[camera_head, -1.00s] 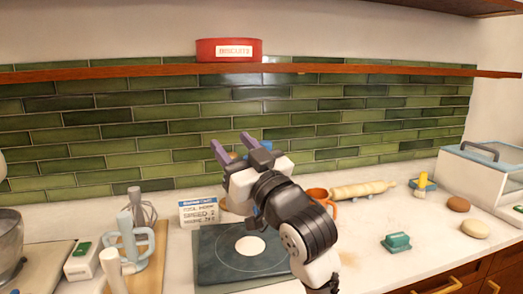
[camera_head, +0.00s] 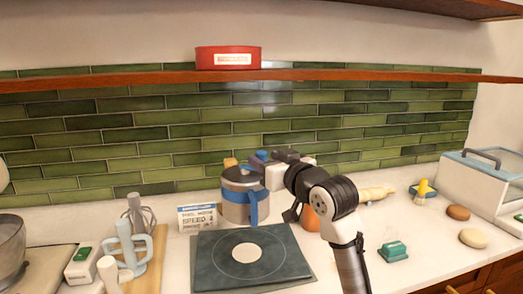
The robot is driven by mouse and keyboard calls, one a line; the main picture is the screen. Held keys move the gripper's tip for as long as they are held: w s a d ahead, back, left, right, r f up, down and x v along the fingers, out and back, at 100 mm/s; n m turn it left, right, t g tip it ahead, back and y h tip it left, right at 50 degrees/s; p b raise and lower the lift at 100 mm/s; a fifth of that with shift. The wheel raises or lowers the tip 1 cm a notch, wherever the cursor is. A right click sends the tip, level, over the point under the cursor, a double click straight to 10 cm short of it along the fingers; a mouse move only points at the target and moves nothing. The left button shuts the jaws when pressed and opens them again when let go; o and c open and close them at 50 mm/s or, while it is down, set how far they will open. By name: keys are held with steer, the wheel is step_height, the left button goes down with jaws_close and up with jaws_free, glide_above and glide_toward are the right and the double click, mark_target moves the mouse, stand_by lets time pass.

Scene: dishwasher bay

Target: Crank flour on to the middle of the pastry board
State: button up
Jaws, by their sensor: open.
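The pastry board (camera_head: 215,262) is a dark square slab on the counter. It bears a thin ring and a pale disc (camera_head: 247,252) at its middle; I cannot tell whether the disc is flour or a marking. A metal canister (camera_head: 236,212) with a blue band and blue handle, apparently the flour sifter, stands upright behind the board. My gripper (camera_head: 258,158) is open, just behind and right of the canister's top. Its purple fingers are partly hidden, and I cannot tell whether they touch the canister. No crank is clearly visible.
A card (camera_head: 197,217) stands left of the canister. An orange mug (camera_head: 310,219) is partly hidden by my arm, with a rolling pin (camera_head: 375,193) behind. Whisk and utensils (camera_head: 130,240) stand left. A red tin (camera_head: 228,57) sits on the shelf.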

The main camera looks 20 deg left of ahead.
steer(key=shift+x, duration=1.45)
steer(key=shift+c, duration=0.3)
steer(key=c, duration=0.9)
steer(key=shift+s, duration=0.1)
